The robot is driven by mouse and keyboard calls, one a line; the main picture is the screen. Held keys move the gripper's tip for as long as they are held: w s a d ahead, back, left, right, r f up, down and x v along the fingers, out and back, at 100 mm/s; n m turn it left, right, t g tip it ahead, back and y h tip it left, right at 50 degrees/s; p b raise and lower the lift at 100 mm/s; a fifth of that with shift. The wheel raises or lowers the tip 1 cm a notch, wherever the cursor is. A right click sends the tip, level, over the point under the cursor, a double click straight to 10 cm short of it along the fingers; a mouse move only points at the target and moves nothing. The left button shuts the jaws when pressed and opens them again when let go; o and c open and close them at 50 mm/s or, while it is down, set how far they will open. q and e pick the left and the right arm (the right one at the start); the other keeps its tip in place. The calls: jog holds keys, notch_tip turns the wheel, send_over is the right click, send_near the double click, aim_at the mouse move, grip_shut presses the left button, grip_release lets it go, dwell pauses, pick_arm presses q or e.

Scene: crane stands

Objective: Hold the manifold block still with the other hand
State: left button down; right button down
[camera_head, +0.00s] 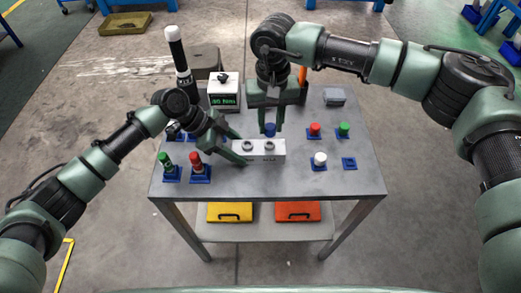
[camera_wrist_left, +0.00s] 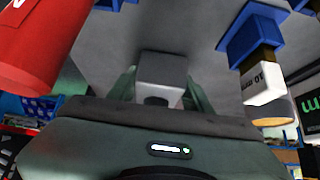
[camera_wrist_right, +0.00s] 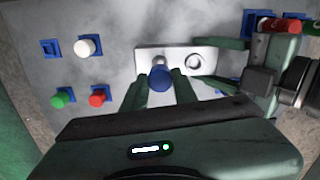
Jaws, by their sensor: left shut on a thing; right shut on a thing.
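The manifold block (camera_head: 258,149) is a pale block with round ports on top, lying near the middle of the grey table. My left gripper (camera_head: 237,147) is shut on its left end. In the left wrist view, the block (camera_wrist_left: 162,70) sits between the two fingers. My right gripper (camera_head: 267,122) is above the block, shut on a blue-topped piece (camera_head: 270,129). In the right wrist view, this blue piece (camera_wrist_right: 160,77) is between the fingertips over one port, and the other port is uncovered. The lower end of the blue piece is hidden, so its seating cannot be told.
Red (camera_head: 315,130), green (camera_head: 343,129) and white (camera_head: 320,158) capped pieces stand in blue holders at right, near an empty blue holder (camera_head: 349,163). More pieces (camera_head: 195,167) stand at left. A display box (camera_head: 223,90) and a grey box (camera_head: 334,96) are at the back.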

pick_arm(q)
jog(key=c, duration=0.6)
grip_release()
jog(key=shift+o, duration=0.2)
jog(key=v, duration=1.2)
jog(key=shift+a+f, duration=0.1)
